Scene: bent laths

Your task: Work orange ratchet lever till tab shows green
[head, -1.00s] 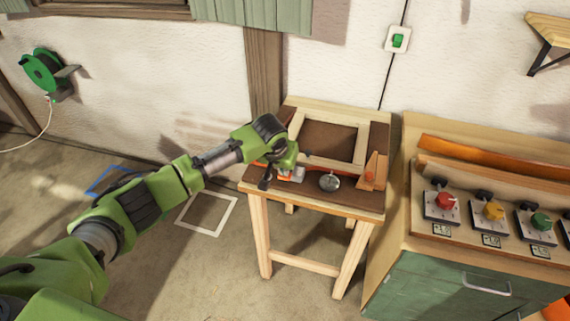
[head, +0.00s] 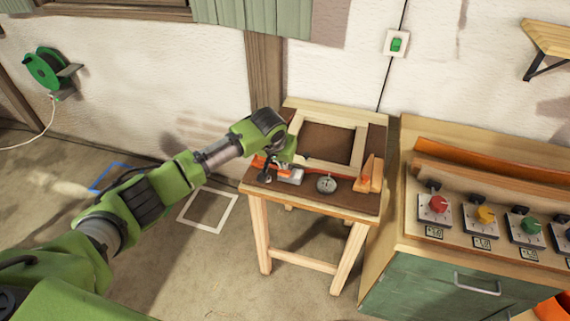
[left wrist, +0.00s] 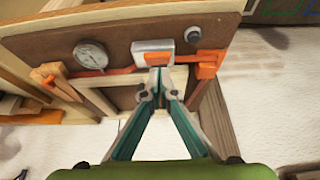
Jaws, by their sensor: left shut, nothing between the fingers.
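The ratchet is a grey metal block (left wrist: 153,47) with orange parts at the bench's front left edge; it also shows in the head view (head: 290,176). An orange arm (left wrist: 205,63), probably the lever, lies to the right of the block in the left wrist view. A small orange-red patch (left wrist: 157,60) shows at the block's edge by my fingertips; I cannot tell if it is the tab. I see no green on the ratchet. My left gripper (left wrist: 157,78) is shut and empty, its tips close to the block; contact is unclear. My right gripper is out of view.
A round dial gauge (head: 326,185) lies beside the ratchet. An orange band runs along a wooden frame (head: 345,150) to an orange clamp block (head: 370,176). A cabinet with red, yellow and green knobs (head: 485,214) stands at right.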

